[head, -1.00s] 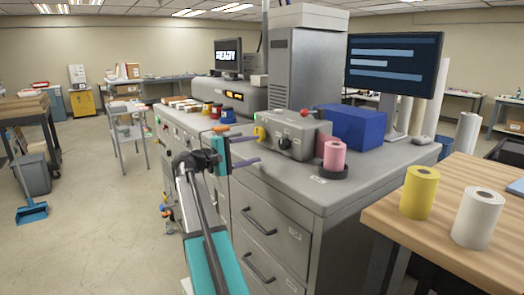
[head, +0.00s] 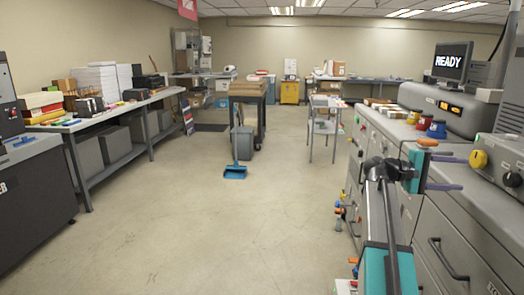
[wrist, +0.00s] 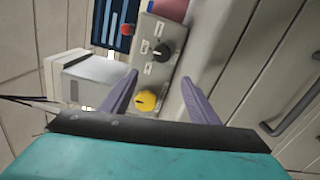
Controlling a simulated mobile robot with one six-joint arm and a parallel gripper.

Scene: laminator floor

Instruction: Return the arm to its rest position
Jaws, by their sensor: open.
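My arm reaches up from the lower right of the head view, with a teal link and dark rods. My gripper (head: 458,172) is at its end, beside the grey machine counter. Its two purple fingers are apart and point right, toward the control box (head: 498,160) with the yellow knob (head: 479,159). In the wrist view my gripper (wrist: 159,80) is open with nothing between the fingers. The yellow knob (wrist: 145,100) shows there between the fingers, with the black knob (wrist: 162,51) and red button (wrist: 126,29) farther up. Whether a finger touches the box, I cannot tell.
The grey machine (head: 483,215) with drawers runs along the right. A long shelf table (head: 130,111) with stacked goods stands left. A blue dustpan (head: 235,172), a grey bin (head: 243,143) and a cart (head: 248,90) stand farther back. The middle floor is clear.

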